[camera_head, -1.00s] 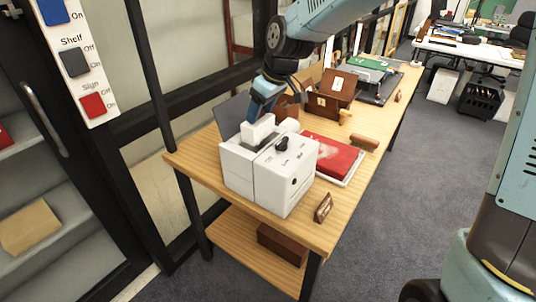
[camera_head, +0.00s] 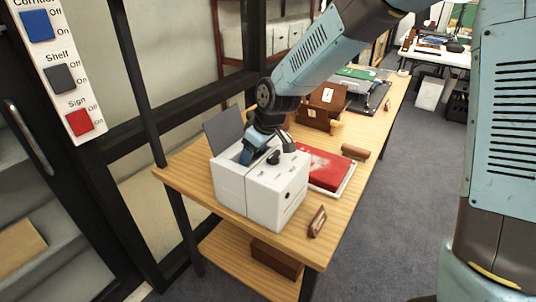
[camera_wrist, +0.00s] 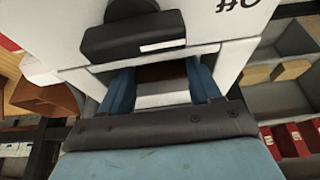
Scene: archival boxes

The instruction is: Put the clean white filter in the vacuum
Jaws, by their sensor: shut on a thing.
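The vacuum (camera_head: 277,190) is a white box with a black knob on top, standing at the near end of the wooden table. Its grey lid (camera_head: 223,130) stands open at the back left. My gripper (camera_head: 247,157) reaches down into the open compartment. In the wrist view, my blue fingers (camera_wrist: 160,78) sit inside the opening on either side of the white filter (camera_wrist: 163,100) and are shut on it. The head view hides the filter behind the vacuum wall and my fingers. I cannot tell whether it touches the compartment floor.
A red book-like item on a white tray (camera_head: 345,184) lies right behind the vacuum. Brown boxes (camera_head: 325,99) stand farther back. A small brown sign (camera_head: 317,221) is at the table's near edge. A switch panel (camera_head: 59,75) is at upper left.

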